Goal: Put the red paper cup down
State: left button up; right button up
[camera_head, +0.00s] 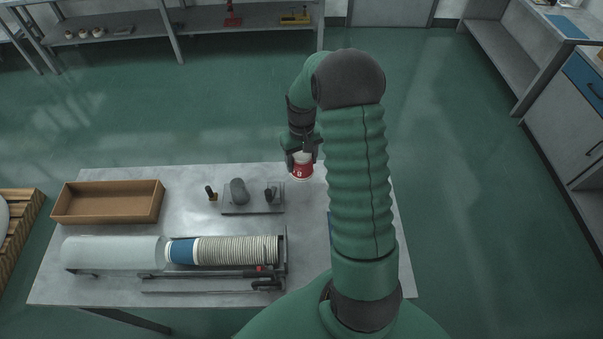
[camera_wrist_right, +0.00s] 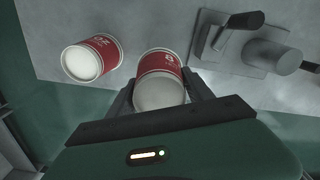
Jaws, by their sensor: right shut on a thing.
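A red paper cup with white bands (camera_wrist_right: 162,75) is between the fingers of my right gripper (camera_wrist_right: 158,97), which is shut on it. In the head view, my right gripper (camera_head: 302,158) is at the table's far edge with a red cup (camera_head: 302,171) at its fingertips. A second red and white cup (camera_wrist_right: 92,60) stands beside the held one, apart from it, in the wrist view; I do not make it out in the head view, where my arm covers part of the table. I cannot tell whether the held cup touches the table. My left gripper is not in view.
A grey metal table (camera_head: 190,188) carries a brown open tray (camera_head: 110,202), a small press-like device (camera_head: 252,197) left of the gripper, and a long row of stacked cups (camera_head: 235,250) in a holder. My right arm hides the table's right part.

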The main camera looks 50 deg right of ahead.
aim_at(300, 172)
jog(key=f, duration=0.2)
jog(key=f+p, duration=0.1)
jog(key=f, duration=0.2)
jog(key=shift+w+a+f, duration=0.1)
jog(key=shift+a+f, duration=0.1)
jog(key=shift+f, duration=0.05)
jog(key=shift+d+f, duration=0.25)
jog(key=shift+f, duration=0.05)
jog(key=o, duration=1.3)
jog(key=shift+a, duration=0.15)
jog(key=shift+r, duration=0.15)
